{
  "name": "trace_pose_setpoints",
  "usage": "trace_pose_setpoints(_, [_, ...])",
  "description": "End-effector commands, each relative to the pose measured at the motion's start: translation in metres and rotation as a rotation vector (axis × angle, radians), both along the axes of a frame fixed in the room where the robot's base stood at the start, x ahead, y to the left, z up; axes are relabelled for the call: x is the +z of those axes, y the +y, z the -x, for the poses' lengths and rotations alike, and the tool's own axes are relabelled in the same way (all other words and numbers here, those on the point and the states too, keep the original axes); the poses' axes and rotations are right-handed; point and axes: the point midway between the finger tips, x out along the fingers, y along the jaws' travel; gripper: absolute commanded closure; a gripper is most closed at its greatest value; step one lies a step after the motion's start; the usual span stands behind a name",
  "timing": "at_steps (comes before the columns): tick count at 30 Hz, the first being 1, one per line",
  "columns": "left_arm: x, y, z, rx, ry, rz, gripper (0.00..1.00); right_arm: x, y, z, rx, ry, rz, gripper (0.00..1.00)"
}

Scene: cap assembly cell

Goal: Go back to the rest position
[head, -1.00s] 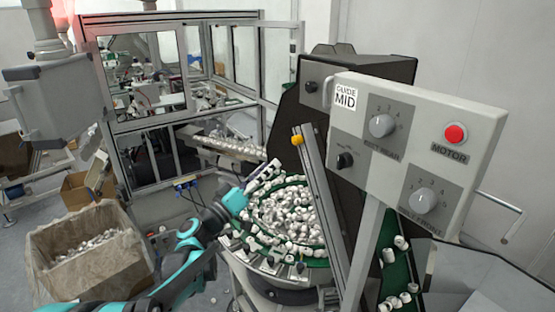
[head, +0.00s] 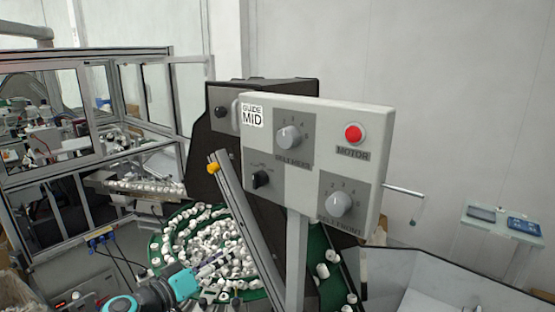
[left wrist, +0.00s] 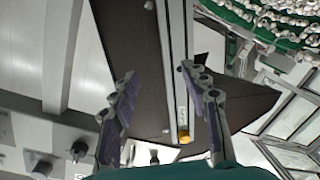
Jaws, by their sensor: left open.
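My left gripper (head: 212,265) is at the lower middle of the head view, at the end of a teal arm. It shows against the round bowl (head: 160,240) of white caps. In the left wrist view, its two dark fingers (left wrist: 158,72) are spread apart with nothing between them. A grey rail with a yellow knob (left wrist: 185,137) shows beyond the gap between the fingers. My right gripper is in neither view.
A control panel (head: 378,180) with dials and a red motor button (head: 353,134) stands right of the bowl. A slanted metal rail (head: 243,215) rises beside it. A framed glass enclosure (head: 85,75) stands at the left, and a small table (head: 500,222) at the far right.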

Motion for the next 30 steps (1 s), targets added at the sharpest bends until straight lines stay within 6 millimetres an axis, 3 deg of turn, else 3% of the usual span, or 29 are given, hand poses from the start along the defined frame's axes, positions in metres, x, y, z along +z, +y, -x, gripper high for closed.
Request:
trace_pose_setpoints(1, [-0.034,-0.016,0.017,-0.021,0.066,-0.049,0.54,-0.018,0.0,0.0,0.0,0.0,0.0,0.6])
trace_pose_setpoints(7, [-0.139,-0.04,0.087,-0.028,0.328,-0.274,0.54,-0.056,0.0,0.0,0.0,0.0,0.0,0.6])
trace_pose_setpoints(12, [-0.22,-0.026,0.146,0.041,0.499,-0.481,0.54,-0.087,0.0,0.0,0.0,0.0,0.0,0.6])
trace_pose_setpoints(15, [-0.255,-0.008,0.173,0.104,0.562,-0.593,0.54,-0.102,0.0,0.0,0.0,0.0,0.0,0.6])
trace_pose_setpoints(21, [-0.288,0.023,0.203,0.208,0.611,-0.734,0.54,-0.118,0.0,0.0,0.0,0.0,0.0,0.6])
trace_pose_setpoints(30, [-0.291,0.032,0.208,0.239,0.619,-0.768,0.54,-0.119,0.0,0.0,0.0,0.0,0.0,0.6])
